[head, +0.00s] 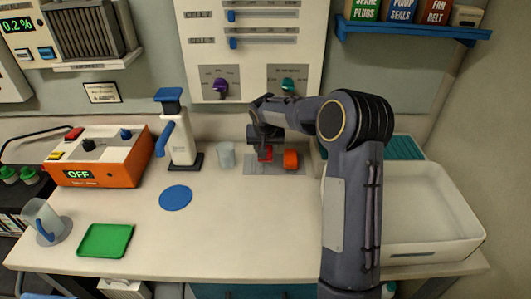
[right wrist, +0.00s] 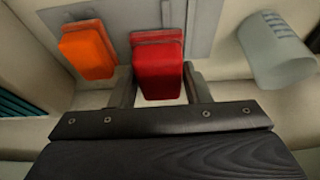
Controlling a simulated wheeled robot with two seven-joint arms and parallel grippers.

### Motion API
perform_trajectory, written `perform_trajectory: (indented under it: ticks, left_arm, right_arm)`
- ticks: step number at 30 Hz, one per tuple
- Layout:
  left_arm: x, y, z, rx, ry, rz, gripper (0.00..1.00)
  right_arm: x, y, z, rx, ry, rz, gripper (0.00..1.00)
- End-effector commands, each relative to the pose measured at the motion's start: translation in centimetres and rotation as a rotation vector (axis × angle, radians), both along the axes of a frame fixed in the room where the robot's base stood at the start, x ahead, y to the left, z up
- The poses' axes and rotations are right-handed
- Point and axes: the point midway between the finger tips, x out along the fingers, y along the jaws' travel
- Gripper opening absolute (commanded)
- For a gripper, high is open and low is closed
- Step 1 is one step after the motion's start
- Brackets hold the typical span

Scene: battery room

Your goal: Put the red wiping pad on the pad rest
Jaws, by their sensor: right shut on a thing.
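The red wiping pad (right wrist: 158,65) is a red block between the two fingers of my right gripper (right wrist: 160,92), which is shut on it. In the head view the red pad (head: 265,154) shows small below my right gripper (head: 264,140), partly hidden by it. It is over or on a flat grey plate (head: 262,171) on the counter. I cannot tell whether the pad touches the plate, or whether the plate is the pad rest. My left gripper is out of view.
An orange block (head: 290,159) is close beside the red pad. A clear cup (head: 225,155) stands left of the plate. A blue disc (head: 175,198) and a green tray (head: 105,241) lie further left. A white bin (head: 440,252) is at the right. The front middle counter is clear.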

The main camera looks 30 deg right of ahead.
Motion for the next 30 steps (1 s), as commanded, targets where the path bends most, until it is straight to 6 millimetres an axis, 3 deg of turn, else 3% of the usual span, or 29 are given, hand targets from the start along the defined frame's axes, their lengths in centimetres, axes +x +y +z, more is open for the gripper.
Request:
perform_trajectory:
  ticks: [10,21,22,26,30]
  left_arm:
    - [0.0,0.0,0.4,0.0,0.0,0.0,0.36]
    - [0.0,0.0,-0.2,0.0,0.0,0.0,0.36]
    - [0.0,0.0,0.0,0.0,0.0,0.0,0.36]
    - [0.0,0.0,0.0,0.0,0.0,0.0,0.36]
    - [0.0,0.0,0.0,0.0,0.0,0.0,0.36]
  right_arm:
    - [0.5,-0.3,-3.6,0.0,0.002,0.001,0.22]
    - [0.5,-0.3,-4.2,-0.001,-0.001,0.0,0.22]
    - [0.5,-0.3,-4.1,-0.001,-0.001,0.0,0.45]
    - [0.5,-0.3,-4.0,0.0,0.0,0.0,0.62]
    - [0.5,-0.3,-4.0,0.0,0.0,0.001,0.65]
